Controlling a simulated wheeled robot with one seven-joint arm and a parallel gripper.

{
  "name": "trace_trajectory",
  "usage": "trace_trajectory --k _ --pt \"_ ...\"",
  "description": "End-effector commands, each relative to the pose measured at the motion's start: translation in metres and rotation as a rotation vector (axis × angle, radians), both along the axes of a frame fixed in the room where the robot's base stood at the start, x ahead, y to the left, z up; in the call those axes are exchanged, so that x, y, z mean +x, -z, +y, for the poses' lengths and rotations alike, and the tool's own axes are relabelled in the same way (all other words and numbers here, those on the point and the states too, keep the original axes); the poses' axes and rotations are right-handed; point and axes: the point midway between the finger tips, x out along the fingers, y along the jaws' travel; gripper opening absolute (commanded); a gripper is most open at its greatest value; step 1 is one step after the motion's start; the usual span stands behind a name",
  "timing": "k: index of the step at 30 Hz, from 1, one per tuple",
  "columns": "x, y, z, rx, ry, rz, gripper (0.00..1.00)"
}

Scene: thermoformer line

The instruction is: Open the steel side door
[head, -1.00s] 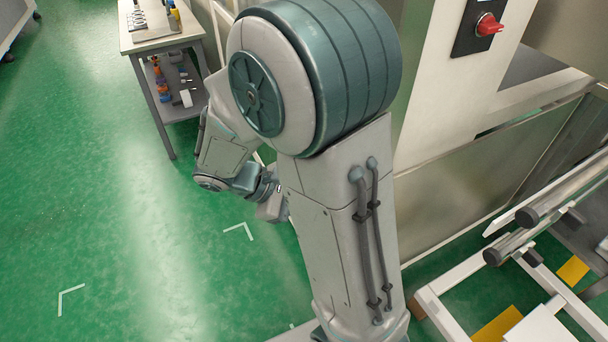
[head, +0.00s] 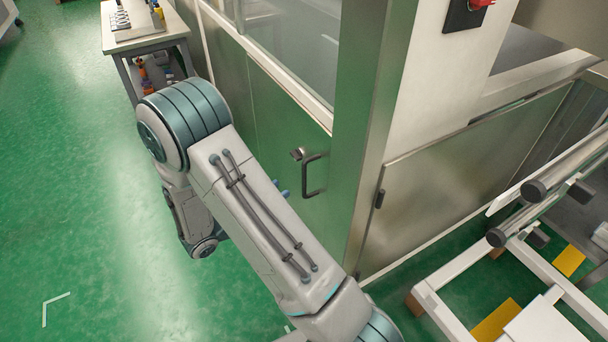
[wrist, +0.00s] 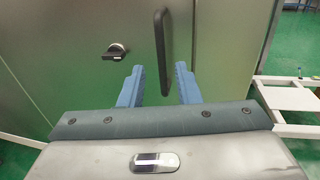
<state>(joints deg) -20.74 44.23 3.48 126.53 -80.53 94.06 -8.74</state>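The steel side door (head: 285,135) is a brushed panel under a window; it looks closed. Its dark bar handle (head: 314,176) and a lock or latch knob (head: 297,154) to the left of it show in the head view. In the wrist view the handle (wrist: 162,50) stands upright ahead of my gripper (wrist: 158,82), in line with the gap between the two blue fingers. The fingers are apart and nothing is clamped between them. The knob (wrist: 116,51) is to the left of the handle. In the head view my arm hides most of the gripper.
A workbench (head: 152,42) with tools stands at the upper left. A red switch (head: 478,4) is on the machine's post. A white frame with rollers (head: 520,205) stands at the right. Green floor (head: 90,170) on the left is clear.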

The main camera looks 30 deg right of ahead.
Motion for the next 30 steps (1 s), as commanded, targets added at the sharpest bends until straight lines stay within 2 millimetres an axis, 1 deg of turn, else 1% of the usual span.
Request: trace_trajectory --k 1,6,9,12,15,18,26,27,29,30 --pt "0.002 0.0 -0.013 0.0 0.005 0.001 0.3" --pt "0.01 0.0 -0.049 0.001 0.005 0.001 0.3" --pt "0.014 0.0 -0.066 0.001 0.005 0.001 0.3" --pt "0.018 0.0 -0.08 0.001 0.004 0.0 0.3" --pt "0.02 0.0 -0.089 0.002 0.003 0.0 0.3" --pt "0.021 0.0 -0.093 0.002 0.001 0.0 0.3" --pt "0.022 0.0 -0.094 0.001 0.001 0.0 0.3" --pt "0.022 0.0 -0.094 0.001 0.001 0.0 0.27" --pt "0.022 0.0 -0.094 0.001 0.001 0.0 0.1" --pt "0.022 0.0 -0.094 0.001 0.001 0.0 0.0"
